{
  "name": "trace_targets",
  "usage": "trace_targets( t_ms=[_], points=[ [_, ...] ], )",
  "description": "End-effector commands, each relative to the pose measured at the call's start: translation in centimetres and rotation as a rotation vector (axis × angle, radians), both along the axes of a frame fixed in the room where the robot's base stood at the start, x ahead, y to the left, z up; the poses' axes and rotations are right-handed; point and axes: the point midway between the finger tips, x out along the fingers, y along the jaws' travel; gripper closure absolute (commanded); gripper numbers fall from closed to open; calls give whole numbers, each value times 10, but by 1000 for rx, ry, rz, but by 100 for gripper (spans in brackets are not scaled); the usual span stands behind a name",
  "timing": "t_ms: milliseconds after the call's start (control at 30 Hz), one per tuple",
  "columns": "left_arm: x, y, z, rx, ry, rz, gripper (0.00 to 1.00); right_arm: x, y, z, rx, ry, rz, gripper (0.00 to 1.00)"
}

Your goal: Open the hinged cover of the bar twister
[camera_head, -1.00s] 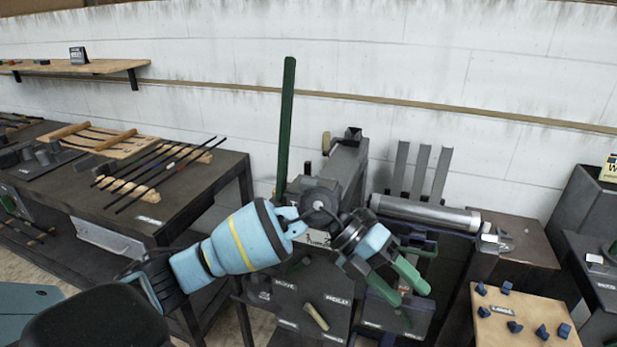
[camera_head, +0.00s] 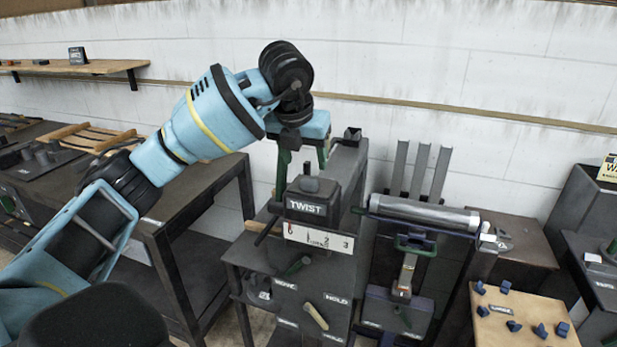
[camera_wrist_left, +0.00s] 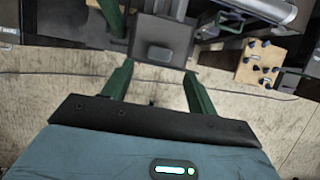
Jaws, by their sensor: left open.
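The bar twister (camera_head: 318,240) is a dark machine with a numbered white strip on its front. Its cover (camera_head: 312,208) is a dark box marked TWIST with a small knob (camera_head: 310,185) on top, and it looks closed. My left gripper (camera_head: 303,170) is just above the cover, open, with its green fingers pointing down. In the left wrist view the open gripper (camera_wrist_left: 160,74) has the knob (camera_wrist_left: 160,53) between and just beyond its fingertips, apart from them. The hinge cannot be made out. My right gripper is not in view.
A green upright lever (camera_wrist_left: 112,16) stands close to the left finger in the left wrist view; my wrist mostly hides it in the head view. A metal roller (camera_head: 425,212) is at right. A dark workbench (camera_head: 205,190) stands at left. Blue pieces lie on a wooden board (camera_head: 520,318).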

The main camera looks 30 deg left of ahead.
Motion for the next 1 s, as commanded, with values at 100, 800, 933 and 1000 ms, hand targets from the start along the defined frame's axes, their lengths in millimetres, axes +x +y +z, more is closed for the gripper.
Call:
trace_targets(
  t_ms=[100, 800, 933, 1000],
  points=[
    [6, 2, -17, 1, 4, 1, 42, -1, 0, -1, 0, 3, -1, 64],
    [26, 6, -65, 0, 0, -2, 42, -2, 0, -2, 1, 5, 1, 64],
    [26, 6, -65, 0, 0, -2, 52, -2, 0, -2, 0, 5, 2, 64],
    [26, 6, -64, -1, 0, -3, 61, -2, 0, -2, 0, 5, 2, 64]
  ],
)
